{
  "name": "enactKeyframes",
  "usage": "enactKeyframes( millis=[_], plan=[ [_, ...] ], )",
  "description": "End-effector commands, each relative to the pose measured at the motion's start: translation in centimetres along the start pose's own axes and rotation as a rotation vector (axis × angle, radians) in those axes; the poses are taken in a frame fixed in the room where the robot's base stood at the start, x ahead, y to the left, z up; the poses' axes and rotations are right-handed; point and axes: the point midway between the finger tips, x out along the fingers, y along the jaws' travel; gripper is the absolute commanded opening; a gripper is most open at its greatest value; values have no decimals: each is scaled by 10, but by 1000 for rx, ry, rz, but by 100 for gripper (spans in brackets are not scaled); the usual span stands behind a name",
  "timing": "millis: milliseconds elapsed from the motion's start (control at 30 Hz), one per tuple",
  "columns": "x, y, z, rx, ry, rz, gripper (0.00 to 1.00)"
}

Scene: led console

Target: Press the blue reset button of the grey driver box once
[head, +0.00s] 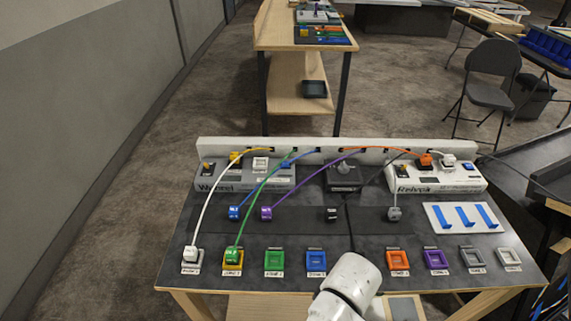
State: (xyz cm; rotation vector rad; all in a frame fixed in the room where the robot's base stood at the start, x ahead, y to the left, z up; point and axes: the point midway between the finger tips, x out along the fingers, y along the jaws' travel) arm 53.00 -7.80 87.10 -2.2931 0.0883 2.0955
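A grey box (222,183) with dark lettering stands at the back left of the console in the head view. I take it to be the grey driver box. A small blue button-like part (286,165) is on its top, near the right end, close to the cables. Whether it is pressed is too small to tell. A white rounded part of my arm shows at the bottom centre, in front of the console and well apart from the box. My gripper's fingers are not in the picture.
A dark box (343,178) stands at the middle back, a white box (437,183) at the back right. Coloured cables arch over the console (300,235). Coloured sockets line its front. A white panel with blue strips (434,222) lies at right.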

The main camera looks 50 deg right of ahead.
Motion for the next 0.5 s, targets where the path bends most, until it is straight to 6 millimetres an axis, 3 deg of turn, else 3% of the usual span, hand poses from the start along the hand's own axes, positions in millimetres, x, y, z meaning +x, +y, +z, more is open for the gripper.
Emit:
enactKeyframes(
  millis=[500],
  plan=[
    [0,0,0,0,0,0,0]
  ],
)
